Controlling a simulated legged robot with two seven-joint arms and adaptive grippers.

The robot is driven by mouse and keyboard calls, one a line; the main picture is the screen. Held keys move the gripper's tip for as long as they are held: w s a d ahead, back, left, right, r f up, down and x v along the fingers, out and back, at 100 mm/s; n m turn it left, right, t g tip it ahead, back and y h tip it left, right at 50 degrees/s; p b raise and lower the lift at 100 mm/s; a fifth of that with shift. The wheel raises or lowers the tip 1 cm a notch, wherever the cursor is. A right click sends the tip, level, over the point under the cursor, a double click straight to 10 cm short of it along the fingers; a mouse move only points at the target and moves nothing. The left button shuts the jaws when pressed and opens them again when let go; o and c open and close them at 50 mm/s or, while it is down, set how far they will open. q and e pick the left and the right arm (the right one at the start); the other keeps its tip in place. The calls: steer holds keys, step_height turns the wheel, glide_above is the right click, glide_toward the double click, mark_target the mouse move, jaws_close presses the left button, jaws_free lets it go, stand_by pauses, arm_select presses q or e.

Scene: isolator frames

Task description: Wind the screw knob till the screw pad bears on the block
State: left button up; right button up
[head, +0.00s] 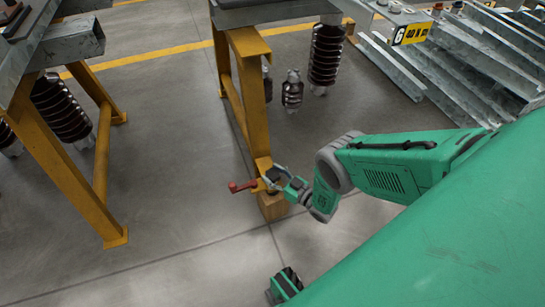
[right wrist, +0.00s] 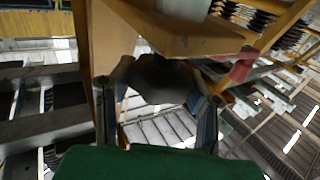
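The screw pad and any gap to the block are not discernible. My left gripper is out of view.
Another yellow trestle (head: 67,172) stands at the left. Dark ribbed insulators (head: 326,54) stand behind, and grey steel beams (head: 465,62) lie at the upper right. The floor (head: 185,150) between the two stands is clear.

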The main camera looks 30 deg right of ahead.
steer(key=shift+m+h, duration=0.3)
steer(key=shift+h, duration=0.2)
steer(key=m+h, duration=0.2)
steer(key=h, duration=0.2)
steer(key=m+h, duration=0.3)
steer(key=h, duration=0.1)
steer(key=shift+f, duration=0.1)
steer(key=m+g+h, duration=0.2)
steer(key=m+h, duration=0.1)
steer(key=h, duration=0.1)
steer(key=m+g+h, duration=0.1)
steer(key=m+h, duration=0.2)
steer(key=h, duration=0.1)
steer(key=shift+s+g+h, duration=0.1)
steer(key=shift+g+h, duration=0.2)
steer(key=shift+g, duration=0.1)
steer(key=shift+m+g+h, duration=0.3)
steer(key=shift+m+h, duration=0.1)
steer(key=shift+m, duration=0.1)
steer(key=shift+a, duration=0.1)
steer(key=o, duration=1.2)
steer(key=v, duration=1.2)
